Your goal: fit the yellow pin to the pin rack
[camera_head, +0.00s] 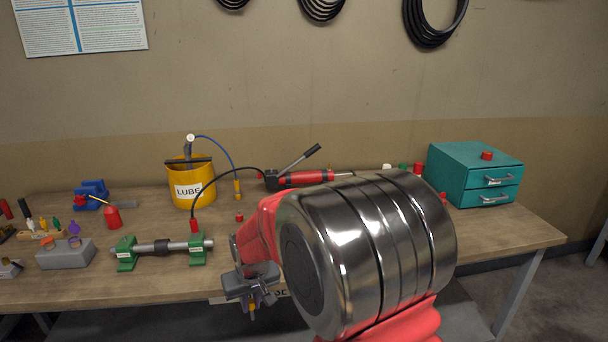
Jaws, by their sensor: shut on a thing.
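My gripper (251,297) hangs at the front edge of the table, left of my large metal arm joint. It is shut on a small yellow pin (252,304), of which only a little shows below the jaws. What looks like the pin rack (40,236) is a small wooden block at the far left of the table, with several small coloured pieces standing at it. My gripper is far to the right of this rack and nearer the camera. The rack's holes are too small to make out.
A green-ended stand with a metal bar (163,247) and a grey block (66,254) lie between gripper and rack. A red oil can (113,218), a yellow LUBE bucket (191,184) and a red hand pump (305,178) stand behind. A teal drawer cabinet (474,174) is at right.

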